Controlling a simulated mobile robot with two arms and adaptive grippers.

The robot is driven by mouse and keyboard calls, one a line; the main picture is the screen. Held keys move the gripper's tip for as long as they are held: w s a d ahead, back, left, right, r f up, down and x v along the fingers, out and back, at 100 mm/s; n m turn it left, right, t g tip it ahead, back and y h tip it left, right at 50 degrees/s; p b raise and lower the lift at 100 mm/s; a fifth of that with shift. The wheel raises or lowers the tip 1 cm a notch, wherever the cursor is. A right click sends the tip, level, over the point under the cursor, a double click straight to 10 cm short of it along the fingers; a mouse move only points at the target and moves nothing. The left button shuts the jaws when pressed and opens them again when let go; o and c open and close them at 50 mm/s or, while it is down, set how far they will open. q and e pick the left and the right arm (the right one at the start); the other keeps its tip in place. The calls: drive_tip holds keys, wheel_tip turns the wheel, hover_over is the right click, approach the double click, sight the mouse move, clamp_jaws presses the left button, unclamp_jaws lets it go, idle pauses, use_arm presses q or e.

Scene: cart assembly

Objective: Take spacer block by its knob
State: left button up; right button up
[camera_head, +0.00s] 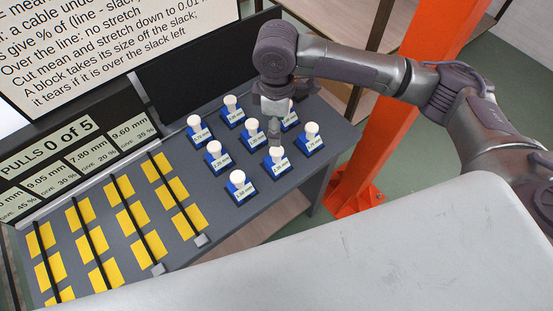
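Several blue spacer blocks with white knobs and white labels stand upright on the grey table. They include a left block (199,135), a back block (233,118), a front block (241,190), a middle-left block (214,162) and a right block (312,144). My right gripper (274,140) points down among them, just behind the knob of the front-right block (276,167). My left gripper is out of view.
Yellow pads (129,216) crossed by black cables fill the left part of the table (215,215). Grey cable ends lie at the front edge. Sign boards (75,165) stand behind. An orange post (385,125) rises right of the table.

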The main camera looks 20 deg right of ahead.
hover_over(277, 150)
wheel_tip(277, 150, down, 5)
drive_tip(key=shift+w+r, duration=0.1)
drive_tip(key=shift+f+p, duration=0.85)
drive_tip(key=shift+f, duration=1.9)
clamp_jaws()
